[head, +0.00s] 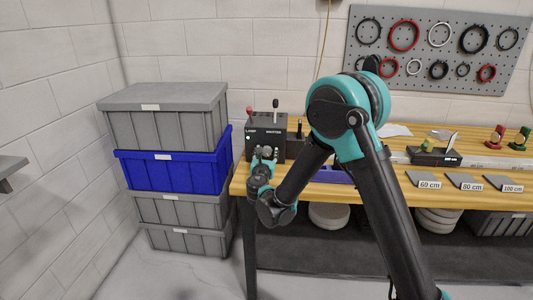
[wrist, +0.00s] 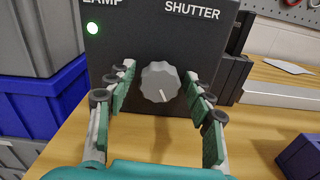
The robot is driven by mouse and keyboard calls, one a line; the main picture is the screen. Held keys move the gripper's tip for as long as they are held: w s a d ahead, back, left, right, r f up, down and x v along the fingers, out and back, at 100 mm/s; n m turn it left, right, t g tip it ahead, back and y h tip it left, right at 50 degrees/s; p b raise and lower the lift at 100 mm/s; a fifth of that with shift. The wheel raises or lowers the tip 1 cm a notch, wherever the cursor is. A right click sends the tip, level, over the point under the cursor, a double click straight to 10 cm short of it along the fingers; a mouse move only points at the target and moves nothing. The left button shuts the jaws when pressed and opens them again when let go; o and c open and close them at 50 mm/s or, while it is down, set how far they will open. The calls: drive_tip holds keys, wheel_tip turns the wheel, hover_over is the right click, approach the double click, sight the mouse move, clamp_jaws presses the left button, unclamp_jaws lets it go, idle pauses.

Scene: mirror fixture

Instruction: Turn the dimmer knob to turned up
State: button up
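The dimmer knob (wrist: 160,82) is a grey scalloped dial with a white pointer line, on the front of a black control box (wrist: 150,30). Its pointer points down and slightly right in the wrist view. The box (head: 281,132) stands at the left end of the table in the head view, marked LAMP and SHUTTER. My gripper (wrist: 158,100) is open, its green-padded fingers on either side of the knob with gaps between. In the head view my gripper (head: 264,154) is in front of the box and hides the knob.
A green light (wrist: 92,28) glows on the box under LAMP. Two levers, one red-tipped (head: 250,111), stand on top. Grey and blue crates (head: 175,172) are stacked left of the wooden table (head: 380,190). A purple block (wrist: 300,156) lies at the right.

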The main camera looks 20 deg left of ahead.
drive_tip(key=c, duration=0.9)
drive_tip(key=shift+o, duration=0.2)
drive_tip(key=shift+m, duration=0.3)
drive_tip(key=m, duration=0.3)
drive_tip(key=shift+m, duration=0.4)
drive_tip(key=m, duration=0.4)
drive_tip(key=shift+m, duration=0.3)
drive_tip(key=m, duration=0.6)
drive_tip(key=shift+d+f, duration=0.1)
drive_tip(key=m, duration=0.6)
drive_tip(key=shift+f+m, duration=0.1)
drive_tip(key=shift+m, duration=0.2)
